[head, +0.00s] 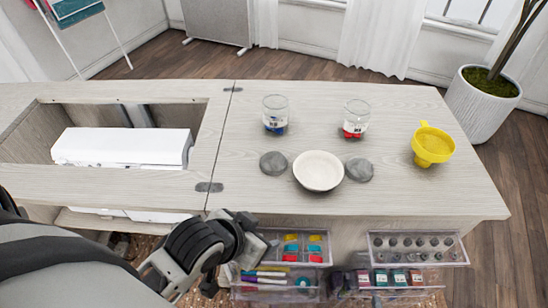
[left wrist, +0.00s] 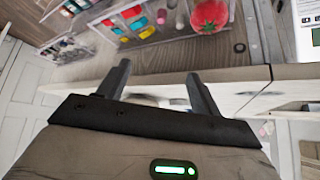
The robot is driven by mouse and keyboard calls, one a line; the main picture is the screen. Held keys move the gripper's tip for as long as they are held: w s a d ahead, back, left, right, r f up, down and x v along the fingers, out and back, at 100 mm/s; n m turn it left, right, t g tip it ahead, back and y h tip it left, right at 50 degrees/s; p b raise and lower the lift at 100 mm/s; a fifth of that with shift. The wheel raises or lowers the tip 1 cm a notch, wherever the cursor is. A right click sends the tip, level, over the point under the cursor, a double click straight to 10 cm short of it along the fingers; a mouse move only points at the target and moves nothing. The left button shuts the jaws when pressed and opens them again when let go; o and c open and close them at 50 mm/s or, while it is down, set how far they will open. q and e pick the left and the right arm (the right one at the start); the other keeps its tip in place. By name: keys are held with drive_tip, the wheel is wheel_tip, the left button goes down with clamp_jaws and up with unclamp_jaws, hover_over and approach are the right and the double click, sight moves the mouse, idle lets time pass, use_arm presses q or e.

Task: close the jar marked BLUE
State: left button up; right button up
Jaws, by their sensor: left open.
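A glass jar with blue contents and a small white label (head: 275,120) stands upright and open-topped on the cabinet top. The label is too small to read; the blue contents suggest the BLUE jar. A similar open jar with red contents (head: 355,112) stands to its right. A grey round lid (head: 273,163) lies flat in front of the blue jar, and another grey lid (head: 359,170) lies in front of the red jar. My left gripper (head: 257,246) is below the cabinet's front edge, apart from jars and lids. Its two fingers are open and empty in the left wrist view (left wrist: 158,72).
A white bowl (head: 319,171) sits between the lids. A yellow funnel (head: 432,147) stands at the right. Clear drawers (head: 418,250) with sewing supplies stick out below the front edge. The left side has an open recess holding a white machine (head: 120,147).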

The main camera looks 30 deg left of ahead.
use_arm(q)
drive_tip(key=w+d+r+m+t+h, duration=0.2)
drive_tip(key=w+d+r+m+t, duration=0.15)
drive_tip(key=w+r+t, duration=1.15)
drive_tip(key=w+d+r+m+g+h, duration=0.1)
drive_tip(key=d+r+m+g+h, duration=0.1)
drive_tip(key=d+r+m+h, duration=0.3)
drive_tip(key=w+d+r+m+g+h, duration=0.1)
drive_tip(key=d+r+m+h, duration=0.15)
drive_tip(key=r, duration=0.55)
drive_tip(key=s+d+m+g+h, duration=0.4)
drive_tip(key=d+m+g+h, duration=0.45)
drive_tip(key=m+g, duration=0.6)
drive_tip(key=w+a+f+m+g+y, duration=0.1)
drive_tip(key=a+f+m+g+y, duration=0.35)
drive_tip(key=f+y, duration=0.4)
drive_tip(key=w+a+f+n+y, duration=0.1)
drive_tip(key=a+y, duration=0.4)
drive_tip(key=a, duration=0.5)
drive_tip(key=w+a+f+n+y, duration=0.1)
drive_tip(key=w+a+n+y, duration=0.2)
drive_tip(key=a, duration=0.7)
drive_tip(key=y, duration=0.2)
drive_tip(key=shift+w+a+y+p, duration=0.3)
drive_tip(key=shift+w+y+p, duration=0.05)
drive_tip(key=shift+p, duration=0.05)
